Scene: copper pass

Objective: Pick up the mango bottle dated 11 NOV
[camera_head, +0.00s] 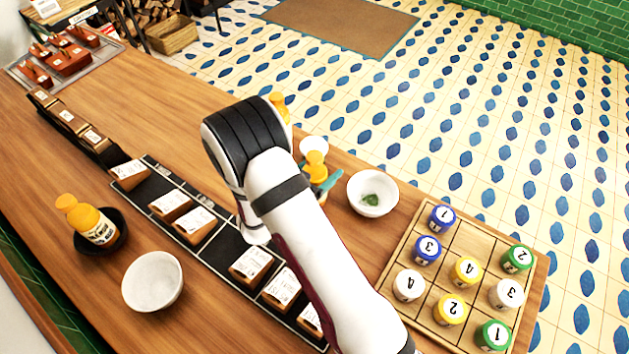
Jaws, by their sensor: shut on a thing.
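A yellow-orange bottle (316,163) shows just right of my arm, partly hidden by it. My gripper (324,182) is mostly hidden behind my arm; a teal finger shows against this bottle, and it is shut on it. A second orange bottle (279,101) shows behind the arm's black joint, mostly hidden. A third orange bottle (91,221) with a pale label stands tilted in a black bowl (112,243) at the left. No date can be read on any bottle, so I cannot tell which is 11 NOV.
A white bowl with green leaves (372,193) is right of the held bottle. An empty white bowl (152,281) is front left. A black rack with labelled blocks (172,205) runs under my arm. A wooden grid tray (408,252) holds numbered jars at the right. The upper-left counter has bare wood.

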